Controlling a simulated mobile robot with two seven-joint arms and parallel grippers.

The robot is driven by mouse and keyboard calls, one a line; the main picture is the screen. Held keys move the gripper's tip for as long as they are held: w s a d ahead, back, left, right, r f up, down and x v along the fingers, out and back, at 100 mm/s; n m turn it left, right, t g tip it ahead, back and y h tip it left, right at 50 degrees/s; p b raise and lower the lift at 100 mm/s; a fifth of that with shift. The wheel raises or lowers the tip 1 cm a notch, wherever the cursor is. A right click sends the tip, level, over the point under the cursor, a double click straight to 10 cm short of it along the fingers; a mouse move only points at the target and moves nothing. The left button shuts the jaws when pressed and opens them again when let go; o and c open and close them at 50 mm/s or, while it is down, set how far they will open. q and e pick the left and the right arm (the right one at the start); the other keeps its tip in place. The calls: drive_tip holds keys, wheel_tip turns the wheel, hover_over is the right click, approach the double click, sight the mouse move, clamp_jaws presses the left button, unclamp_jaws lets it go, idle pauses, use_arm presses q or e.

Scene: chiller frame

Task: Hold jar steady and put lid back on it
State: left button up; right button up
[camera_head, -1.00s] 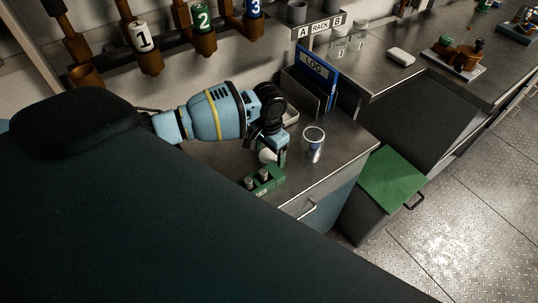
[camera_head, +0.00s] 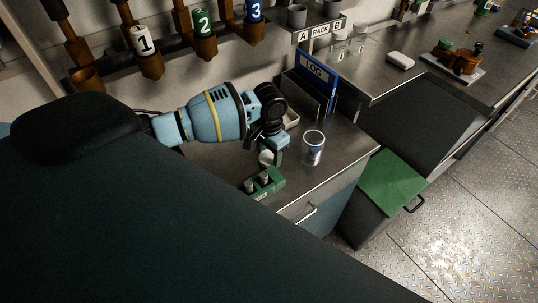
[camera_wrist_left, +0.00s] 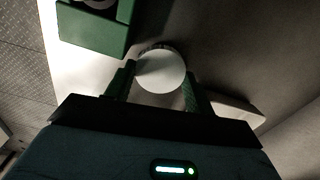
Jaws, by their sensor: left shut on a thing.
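The jar cannot be made out in the wrist view. My right gripper is not in view.
A green block holder (camera_head: 264,183) with small metal pieces stands just in front of the lid. Behind are a light tray (camera_head: 291,117) and a blue LOG binder (camera_head: 318,68). The counter's front edge is close to the jar. A green-topped bin (camera_head: 393,181) stands at the right.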

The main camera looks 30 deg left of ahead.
sight(269, 156)
use_arm(q)
wheel_tip(269, 156, up, 9)
drive_tip(key=shift+p, duration=0.35)
drive_tip(key=shift+r, duration=0.15)
